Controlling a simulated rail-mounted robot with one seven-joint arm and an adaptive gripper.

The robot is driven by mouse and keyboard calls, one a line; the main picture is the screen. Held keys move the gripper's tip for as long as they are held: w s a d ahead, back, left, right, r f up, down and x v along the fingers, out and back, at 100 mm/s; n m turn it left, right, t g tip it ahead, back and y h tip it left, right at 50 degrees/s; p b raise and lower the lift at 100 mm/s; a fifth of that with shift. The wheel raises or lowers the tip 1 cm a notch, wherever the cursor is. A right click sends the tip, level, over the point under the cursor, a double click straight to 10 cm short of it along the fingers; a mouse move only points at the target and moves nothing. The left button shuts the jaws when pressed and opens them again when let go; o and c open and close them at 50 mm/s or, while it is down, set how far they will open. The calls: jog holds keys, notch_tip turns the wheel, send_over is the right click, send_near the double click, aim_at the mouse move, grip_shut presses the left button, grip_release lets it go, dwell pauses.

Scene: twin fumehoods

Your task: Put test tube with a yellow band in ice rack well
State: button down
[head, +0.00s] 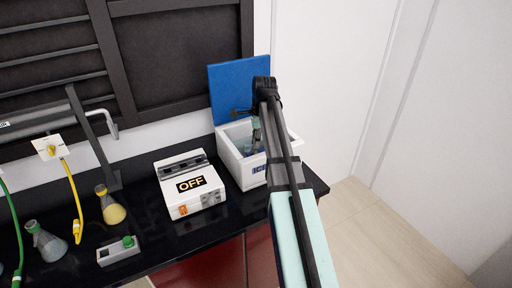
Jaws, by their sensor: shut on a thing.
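The ice rack is likely inside a white box (231,167) with a raised blue lid (236,88) at the back right of the bench. Its wells are too small and too covered to make out. My arm reaches in from the lower right and covers the right part of the box. My gripper (255,124) points down over the box opening. It is shut on a slim thing, apparently the test tube, mostly hidden by my arm and gripper. No yellow band can be made out.
A white device reading OFF (190,186) stands left of the box. A flask with yellow liquid (112,207), a grey-green flask (47,243) and a small stand with a green knob (120,249) are further left. The bench's right end is just past the box.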

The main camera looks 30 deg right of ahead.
jog(key=shift+f+p, duration=0.4)
jog(key=shift+f, duration=1.35)
jog(key=shift+f, duration=0.1)
jog(key=c, duration=1.1)
grip_release()
jog(key=shift+o, duration=0.2)
notch_tip(320, 180, up, 12)
jog(key=d+b, duration=0.1)
jog(key=b, duration=0.1)
jog(key=shift+s+d+b, duration=0.2)
jog(key=shift+s+b, duration=0.05)
jog(key=shift+b, duration=0.15)
